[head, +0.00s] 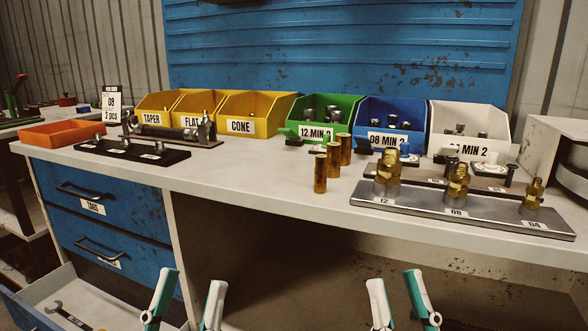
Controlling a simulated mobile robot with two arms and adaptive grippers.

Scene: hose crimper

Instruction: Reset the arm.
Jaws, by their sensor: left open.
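My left gripper (187,300) shows at the bottom of the head view, left of centre. Its two white and teal fingers are spread apart with nothing between them. My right gripper (400,298) shows at the bottom, right of centre. Its fingers are also apart and empty. Both are in front of the workbench (260,178), below its top, and touch nothing that I can see. The arms behind the fingers are out of the picture.
On the bench stand yellow bins (252,108), a green bin (318,113), a blue bin (392,118) and a white bin (470,125). Brass fittings stand on a metal plate (410,207). A lower drawer (60,296) is open at left, holding a wrench (66,313).

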